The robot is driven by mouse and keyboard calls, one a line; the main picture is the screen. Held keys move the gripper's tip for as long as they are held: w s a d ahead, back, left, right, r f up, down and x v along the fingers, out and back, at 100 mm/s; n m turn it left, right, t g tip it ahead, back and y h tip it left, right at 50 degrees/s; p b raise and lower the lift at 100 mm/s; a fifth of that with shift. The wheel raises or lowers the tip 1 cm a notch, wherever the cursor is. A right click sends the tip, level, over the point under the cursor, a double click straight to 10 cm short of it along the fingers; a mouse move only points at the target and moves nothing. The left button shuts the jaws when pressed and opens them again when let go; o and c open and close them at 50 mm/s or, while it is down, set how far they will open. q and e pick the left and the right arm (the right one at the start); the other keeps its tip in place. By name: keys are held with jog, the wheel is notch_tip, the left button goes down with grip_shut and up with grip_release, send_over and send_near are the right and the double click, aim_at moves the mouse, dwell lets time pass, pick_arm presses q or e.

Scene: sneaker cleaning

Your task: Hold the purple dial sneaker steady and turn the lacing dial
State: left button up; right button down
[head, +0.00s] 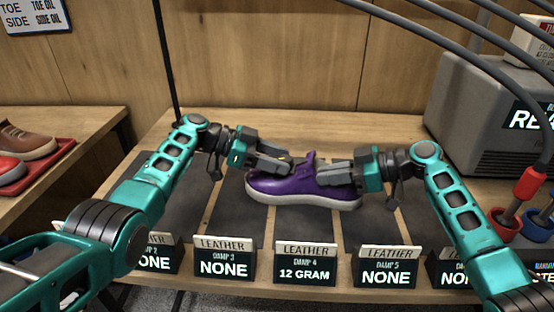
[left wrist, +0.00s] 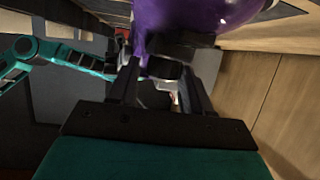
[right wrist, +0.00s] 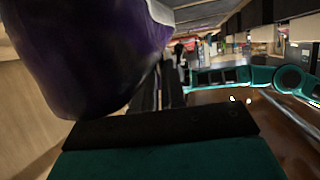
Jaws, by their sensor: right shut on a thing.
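The purple sneaker (head: 300,186) with a white sole stands upright on a dark mat, between my two grippers. Its raised tongue (head: 311,158) shows between the gripper tips. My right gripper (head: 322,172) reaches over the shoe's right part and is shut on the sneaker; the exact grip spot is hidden. In the right wrist view, the purple upper (right wrist: 85,55) fills the left side beside the close fingers. My left gripper (head: 284,166) is over the left part, its fingers apart in the left wrist view (left wrist: 160,85). The sneaker (left wrist: 185,18) is beyond them. I cannot make out the dial clearly.
Several label stands line the front edge, including the "12 GRAM" one (head: 305,264). A grey machine (head: 470,120) stands at the right, with red and blue cups (head: 530,185) near it. A side table at left holds other shoes (head: 25,143). Dark mats (head: 237,215) beside the sneaker are clear.

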pick_arm(q)
jog(key=shift+s+d+f, duration=0.15)
jog(key=shift+s+f, duration=0.05)
jog(key=shift+s, duration=0.05)
jog(key=c, duration=0.6)
jog(key=shift+f, duration=0.1)
jog(key=shift+s+d+f+n, duration=0.1)
jog(key=shift+d+f+n, duration=0.1)
jog(key=shift+n, duration=0.1)
dwell(0.6)
jog(key=o, duration=1.1)
jog(key=shift+a+r, duration=0.15)
jog(key=shift+r, duration=0.05)
jog(key=shift+w+a+r, duration=0.15)
jog(key=shift+w+a, duration=0.05)
jog(key=v, duration=1.1)
jog(key=shift+s+a+r, duration=0.1)
jog(key=shift+s+a, duration=0.15)
jog(key=shift+a, duration=0.05)
